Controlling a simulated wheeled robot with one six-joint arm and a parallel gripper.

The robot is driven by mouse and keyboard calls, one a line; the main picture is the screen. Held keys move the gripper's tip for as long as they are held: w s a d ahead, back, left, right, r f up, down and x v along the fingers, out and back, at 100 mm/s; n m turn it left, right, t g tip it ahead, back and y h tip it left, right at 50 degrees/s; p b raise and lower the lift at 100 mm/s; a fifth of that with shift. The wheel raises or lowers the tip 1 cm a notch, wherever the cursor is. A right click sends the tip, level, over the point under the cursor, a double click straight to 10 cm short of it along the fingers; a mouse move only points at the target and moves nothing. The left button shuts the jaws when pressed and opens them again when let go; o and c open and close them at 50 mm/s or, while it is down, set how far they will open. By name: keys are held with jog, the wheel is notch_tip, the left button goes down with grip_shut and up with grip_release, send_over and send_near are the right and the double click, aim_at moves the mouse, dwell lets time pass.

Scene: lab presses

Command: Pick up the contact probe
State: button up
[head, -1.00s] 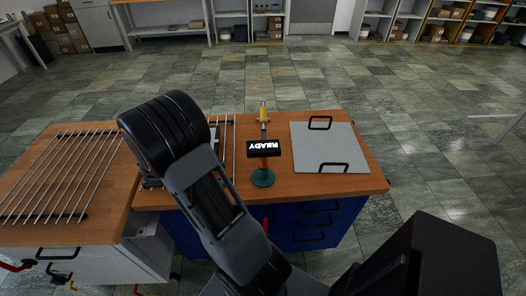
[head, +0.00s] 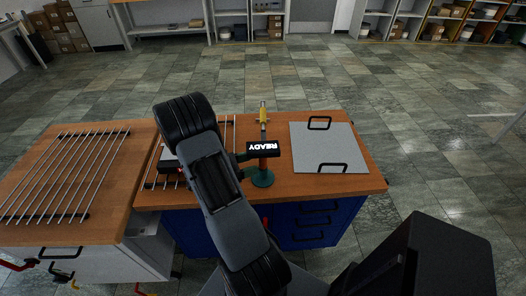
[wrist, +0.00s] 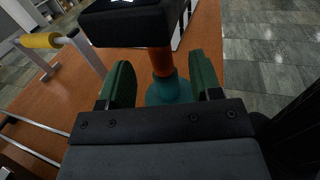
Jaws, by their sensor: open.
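An upright device with a black box reading "READY" (head: 264,149) has an orange stem and a round teal base (head: 263,178); I take it to be the contact probe. It stands on the wooden bench top. In the wrist view its orange stem (wrist: 161,61) and teal base (wrist: 166,91) show between the two green fingers of my gripper (wrist: 163,76), which is open. I cannot tell whether the fingers reach around the stem or are just short of it. In the head view my arm hides most of the gripper.
A yellow-topped post (head: 263,113) stands behind the device; its yellow part (wrist: 41,40) shows in the wrist view. A grey plate with black handles (head: 329,148) lies to the right. A rod rack (head: 64,176) lies on the left bench. Bench wood between device and plate is clear.

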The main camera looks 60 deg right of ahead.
aim_at(264, 159)
jog(key=shift+p+x, duration=0.65)
jog(key=shift+x, duration=2.05)
jog(key=c, duration=1.1)
